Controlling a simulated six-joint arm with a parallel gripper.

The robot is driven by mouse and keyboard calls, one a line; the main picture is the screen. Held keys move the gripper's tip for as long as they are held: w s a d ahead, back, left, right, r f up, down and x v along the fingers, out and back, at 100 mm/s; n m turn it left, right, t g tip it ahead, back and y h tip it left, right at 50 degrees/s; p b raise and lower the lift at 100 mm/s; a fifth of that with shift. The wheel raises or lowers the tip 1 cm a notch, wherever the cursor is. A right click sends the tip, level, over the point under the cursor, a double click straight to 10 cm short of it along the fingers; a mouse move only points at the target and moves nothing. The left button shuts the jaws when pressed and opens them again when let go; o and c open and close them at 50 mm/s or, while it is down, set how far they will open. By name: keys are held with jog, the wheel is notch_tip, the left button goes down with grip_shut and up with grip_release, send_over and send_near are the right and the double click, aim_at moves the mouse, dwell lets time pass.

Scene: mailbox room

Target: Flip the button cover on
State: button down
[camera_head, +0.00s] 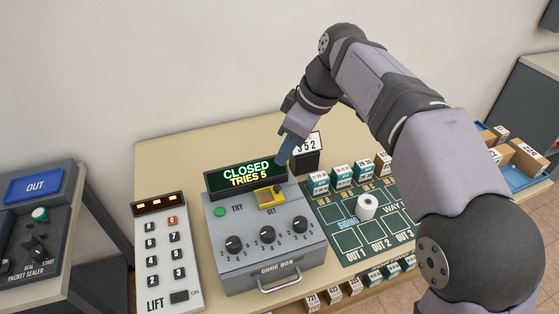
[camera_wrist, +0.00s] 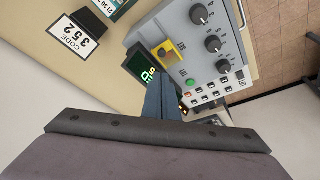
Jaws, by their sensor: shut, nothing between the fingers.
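The grey code box (camera_head: 262,262) stands on the table with a lit display (camera_head: 246,174) reading CLOSED, TRIES 5. A yellow button cover (camera_head: 270,197) sits on its top face above the label SET. It also shows in the wrist view (camera_wrist: 168,53). I cannot tell clearly whether the cover is up or down. My gripper (camera_head: 282,160) is shut and empty, above and behind the cover, by the right end of the display. In the wrist view its blue fingers (camera_wrist: 156,92) point toward the display, apart from the cover.
A green TRY button (camera_head: 219,211) and three black dials lie near the cover. A card reading 352 (camera_head: 307,146) stands close behind my gripper. The lift panel (camera_head: 163,250) is at left; a green siding board (camera_head: 345,240) with small boxes and a white roll (camera_head: 367,207) is at right.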

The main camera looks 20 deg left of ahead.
send_over(293, 189)
jog(key=s+a, duration=0.4)
notch_tip(293, 189, down, 9)
jog(key=shift+r+p, duration=0.15)
jog(key=shift+p, duration=0.15)
jog(key=shift+w+d, duration=0.1)
jog(key=w+d+p, duration=0.1)
jog(key=w+d, duration=0.2)
jog(key=shift+w+d, duration=0.4)
jog(key=shift+r, duration=0.15)
jog(key=p+v, duration=0.6)
jog(key=v, duration=0.3)
jog(key=shift+d+r, duration=0.15)
jog(key=shift+r, duration=0.2)
